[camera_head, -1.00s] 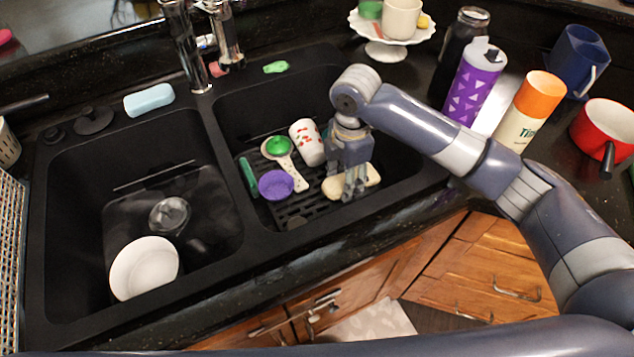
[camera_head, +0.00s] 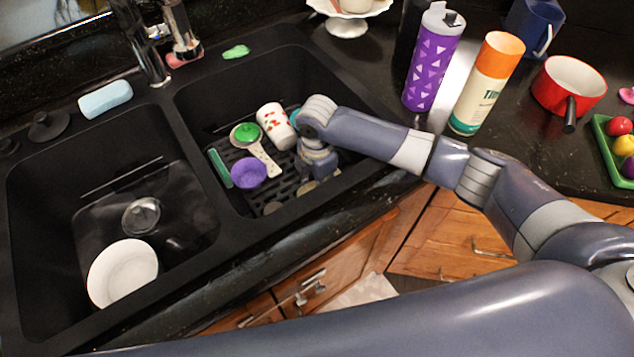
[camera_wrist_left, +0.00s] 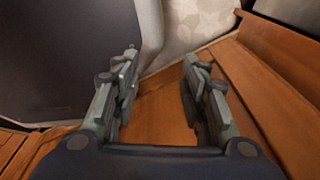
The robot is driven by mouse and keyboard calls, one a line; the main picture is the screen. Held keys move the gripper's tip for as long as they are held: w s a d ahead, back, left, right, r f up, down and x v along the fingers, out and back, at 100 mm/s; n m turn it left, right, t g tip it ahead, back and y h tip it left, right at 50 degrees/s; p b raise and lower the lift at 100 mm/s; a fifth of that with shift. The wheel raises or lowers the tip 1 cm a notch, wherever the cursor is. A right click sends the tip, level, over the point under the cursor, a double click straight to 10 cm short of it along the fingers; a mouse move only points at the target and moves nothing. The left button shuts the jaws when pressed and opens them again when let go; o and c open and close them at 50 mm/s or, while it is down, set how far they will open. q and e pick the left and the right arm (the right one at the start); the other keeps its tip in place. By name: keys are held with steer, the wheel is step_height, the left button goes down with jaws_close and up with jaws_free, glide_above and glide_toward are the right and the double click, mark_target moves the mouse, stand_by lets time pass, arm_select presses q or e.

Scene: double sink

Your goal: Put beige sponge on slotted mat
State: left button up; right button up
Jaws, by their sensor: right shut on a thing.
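The beige sponge (camera_head: 307,187) shows only in small part, low in the right sink basin, at the right end of the black slotted mat (camera_head: 285,182). My right gripper (camera_head: 312,180) points down into that basin and is shut on the sponge, hiding most of it. Whether the sponge touches the mat is hard to tell. My left gripper (camera_wrist_left: 160,75) shows in the left wrist view, open and empty, above a wooden surface. It is not in the head view.
On the mat's left are a purple bowl (camera_head: 248,173), a spotted spoon rest (camera_head: 263,158) with a green item (camera_head: 246,132), and a patterned cup (camera_head: 276,126). Bottles and a red pot (camera_head: 568,88) stand right.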

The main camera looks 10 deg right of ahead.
steer(key=shift+f, duration=0.15)
steer(key=o, duration=0.8)
step_height(320, 180, up, 12)
steer(key=shift+r, duration=0.25)
